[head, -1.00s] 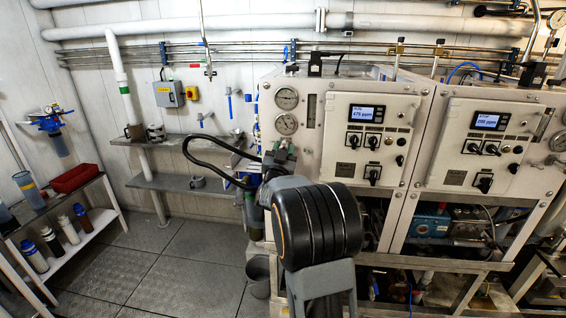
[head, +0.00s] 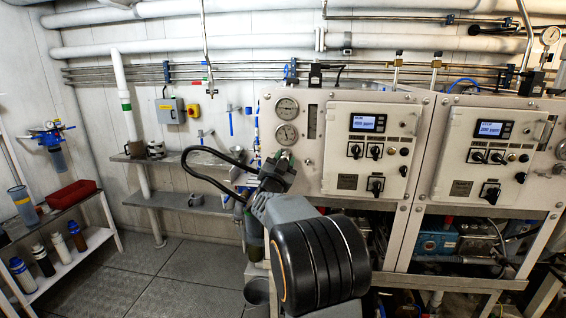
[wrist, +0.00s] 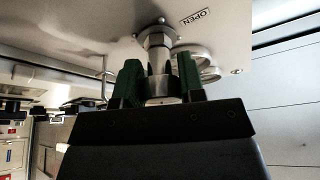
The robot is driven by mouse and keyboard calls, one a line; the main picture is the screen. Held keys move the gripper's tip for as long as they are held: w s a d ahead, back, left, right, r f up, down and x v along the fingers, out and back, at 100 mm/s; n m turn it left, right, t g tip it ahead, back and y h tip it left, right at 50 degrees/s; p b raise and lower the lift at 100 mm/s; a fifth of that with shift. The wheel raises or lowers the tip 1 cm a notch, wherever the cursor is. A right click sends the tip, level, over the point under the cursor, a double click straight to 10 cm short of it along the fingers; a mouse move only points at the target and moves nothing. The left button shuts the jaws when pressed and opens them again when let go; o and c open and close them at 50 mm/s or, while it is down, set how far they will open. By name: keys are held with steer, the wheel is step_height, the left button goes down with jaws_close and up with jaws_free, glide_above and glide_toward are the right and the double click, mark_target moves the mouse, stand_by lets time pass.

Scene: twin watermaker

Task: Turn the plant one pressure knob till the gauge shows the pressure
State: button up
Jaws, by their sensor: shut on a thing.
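Plant one is the left white panel, with two round gauges at its left edge: an upper gauge (head: 287,107) and a lower gauge (head: 286,134). Their needles are too small to read surely. In the wrist view the pressure knob (wrist: 161,86), a metal cylinder on a hex-nutted stem, stands between the green fingers of my gripper (wrist: 160,80). The gripper is shut on it. An OPEN label (wrist: 195,17) is on the panel beside the stem. In the head view my gripper (head: 283,158) is at the panel just below the lower gauge; the knob there is mostly hidden.
Plant one's lit display (head: 367,123) and black switches (head: 376,152) are right of the gauges. A second similar panel (head: 486,155) stands further right. Steel shelves (head: 190,202) are on the wall at left. A bottle rack (head: 75,258) stands far left. Floor (head: 190,270) between is clear.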

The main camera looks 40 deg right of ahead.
steer(key=o, duration=0.9)
steer(key=shift+a, duration=0.1)
steer(key=b+v, duration=0.3)
steer(key=v, duration=1)
steer(key=shift+s+a+f, duration=0.1)
steer(key=shift+s+a, duration=0.1)
steer(key=shift+s, duration=0.05)
steer(key=shift+w, duration=0.1)
